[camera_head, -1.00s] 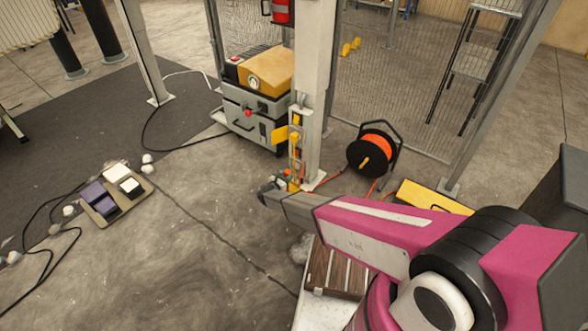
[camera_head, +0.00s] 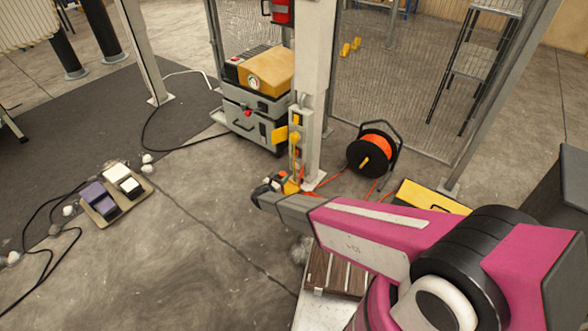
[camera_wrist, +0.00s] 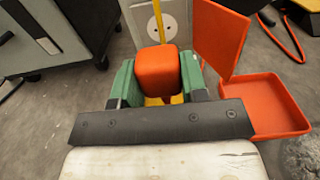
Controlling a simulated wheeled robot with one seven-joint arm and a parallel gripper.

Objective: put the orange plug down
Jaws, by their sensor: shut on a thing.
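The orange plug (camera_wrist: 158,72) is a rounded block between the two green fingers of my gripper (camera_wrist: 158,82) in the wrist view. The fingers are shut on its sides, and a yellow part shows just below it. In the head view my gripper (camera_head: 272,185) is low beside the foot of the grey post, with a small orange patch at its tip. Whether the plug touches anything underneath is hidden.
A socket plate (camera_wrist: 160,18) with a yellow strip is just beyond the plug. An open orange box (camera_wrist: 268,105) stands close on the right. A cable reel (camera_head: 374,150) and a grey tool case (camera_head: 252,118) stand nearby.

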